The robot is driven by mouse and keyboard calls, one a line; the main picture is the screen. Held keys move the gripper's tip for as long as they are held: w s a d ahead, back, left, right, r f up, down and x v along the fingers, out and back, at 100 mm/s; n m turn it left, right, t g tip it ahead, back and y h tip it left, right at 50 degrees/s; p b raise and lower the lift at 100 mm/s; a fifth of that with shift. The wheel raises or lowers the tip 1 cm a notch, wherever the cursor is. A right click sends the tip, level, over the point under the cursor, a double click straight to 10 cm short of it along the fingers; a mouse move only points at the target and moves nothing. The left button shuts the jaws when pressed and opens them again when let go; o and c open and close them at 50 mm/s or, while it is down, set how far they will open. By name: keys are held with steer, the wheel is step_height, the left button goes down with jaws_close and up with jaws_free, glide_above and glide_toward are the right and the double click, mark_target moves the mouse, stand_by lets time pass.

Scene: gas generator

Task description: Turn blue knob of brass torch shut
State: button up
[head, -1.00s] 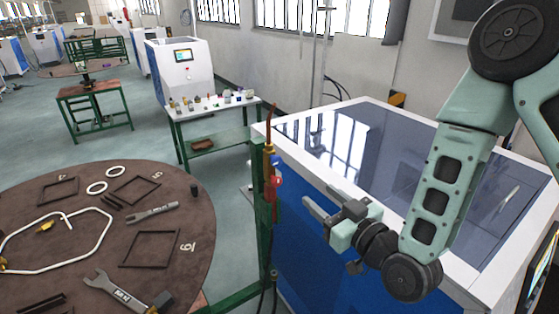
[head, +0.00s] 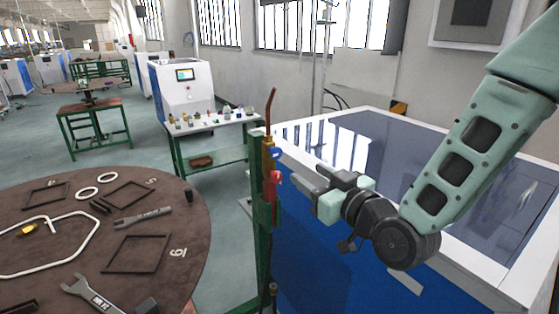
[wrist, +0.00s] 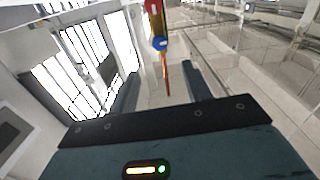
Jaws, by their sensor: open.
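The brass torch (head: 267,150) stands upright on a green post, with a bent copper tip at its top. Its blue knob (head: 275,154) sits on the right side, above a red knob (head: 275,177). My gripper (head: 314,182) is open and empty, to the right of the torch and slightly lower than the blue knob, with a gap between them. In the wrist view, which looks upside down, the torch (wrist: 153,22) and blue knob (wrist: 159,43) appear beyond and between the two fingers of my gripper (wrist: 160,70). Neither finger appears to touch the torch.
A blue and white cabinet (head: 325,245) with a dark glossy top stands right behind my gripper. A round brown table (head: 80,240) with wrenches, frames and rings is at left. A green table (head: 215,128) with small items stands behind.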

mark_target(278, 153)
steer(key=p+x, duration=0.2)
steer(key=x, duration=1)
steer(key=shift+w+a+p, duration=0.15)
steer(key=shift+a+p, duration=0.05)
steer(key=shift+p, duration=0.2)
steer(key=c, duration=1)
